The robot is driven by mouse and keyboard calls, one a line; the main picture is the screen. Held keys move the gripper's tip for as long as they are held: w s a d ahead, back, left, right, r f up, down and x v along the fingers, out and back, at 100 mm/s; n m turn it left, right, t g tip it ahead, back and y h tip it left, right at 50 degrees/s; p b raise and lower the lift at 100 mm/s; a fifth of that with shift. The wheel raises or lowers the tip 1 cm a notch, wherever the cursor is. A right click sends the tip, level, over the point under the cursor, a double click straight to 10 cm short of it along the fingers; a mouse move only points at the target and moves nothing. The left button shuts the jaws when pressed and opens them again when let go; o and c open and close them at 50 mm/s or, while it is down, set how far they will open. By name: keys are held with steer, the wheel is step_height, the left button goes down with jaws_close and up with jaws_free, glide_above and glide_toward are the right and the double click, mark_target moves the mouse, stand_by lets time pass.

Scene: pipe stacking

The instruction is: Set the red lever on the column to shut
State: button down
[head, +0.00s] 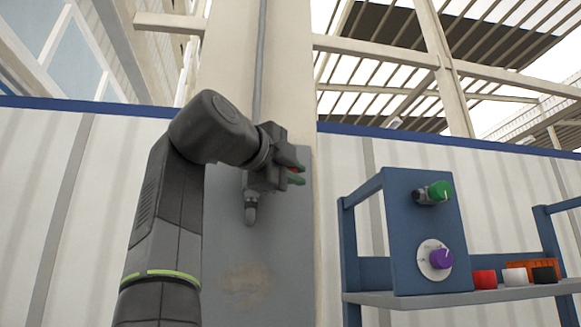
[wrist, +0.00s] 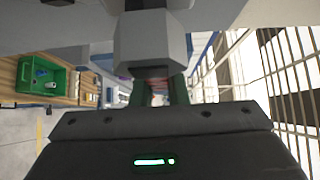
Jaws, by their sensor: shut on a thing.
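My gripper (head: 296,174), with green fingertips, is at the column (head: 225,70), beside the grey pipe that runs down its face. A small bit of the red lever (head: 293,170) shows between the fingertips; the gripper is shut on it. In the wrist view my gripper (wrist: 159,92) shows its two green fingers, with a faint reddish patch between them. A grey faceted fitting (wrist: 152,42) is close in front of the fingers there and covers part of the view. Most of the lever is hidden, so its angle cannot be told.
A blue stand at right has a panel (head: 405,250) with a green knob (head: 438,191) and a purple dial (head: 440,258). Red, white and black caps sit on its shelf (head: 470,298). A green crate (wrist: 42,78) shows at left in the wrist view.

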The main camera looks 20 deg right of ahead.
steer(key=shift+f, duration=0.1)
steer(key=c, duration=1.4)
jaws_free()
steer(key=shift+c, duration=0.2)
steer(key=b+v, duration=0.1)
steer(key=v, duration=1.2)
steer(key=shift+s+a, duration=0.25)
steer(key=shift+s, duration=0.05)
steer(key=shift+w+d, duration=0.1)
steer(key=shift+d, duration=0.05)
steer(key=x, duration=1.1)
steer(key=shift+w+p, duration=0.25)
steer(key=shift+p, duration=0.1)
steer(key=shift+s, duration=0.1)
